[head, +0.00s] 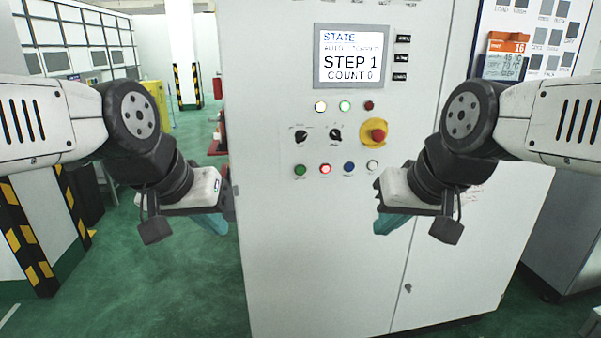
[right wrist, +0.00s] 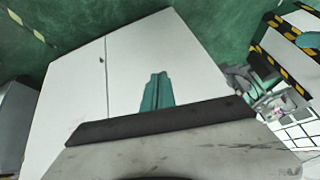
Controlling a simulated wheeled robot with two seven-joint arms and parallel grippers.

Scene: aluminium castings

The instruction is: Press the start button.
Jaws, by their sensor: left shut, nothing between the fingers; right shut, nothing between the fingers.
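The control panel is on a tall white cabinet (head: 330,240). Its lower row holds a green button (head: 299,170), a lit red button (head: 325,169), a blue button (head: 349,168) and a white button (head: 372,166). Their labels are too small to read, so I cannot tell by label which is the start button. My left gripper (head: 213,222) is shut and empty, left of and below the row. My right gripper (head: 392,223) is shut and empty, right of and below the row. Its teal fingers show together in the right wrist view (right wrist: 156,92), with the cabinet behind.
A screen (head: 352,56) reads STEP 1, COUNT 0. Above the buttons are several lamps, two black knobs (head: 335,134) and a red emergency stop on a yellow plate (head: 375,132). An orange card (head: 507,43) is at the right. Green floor (head: 180,270) is open at left.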

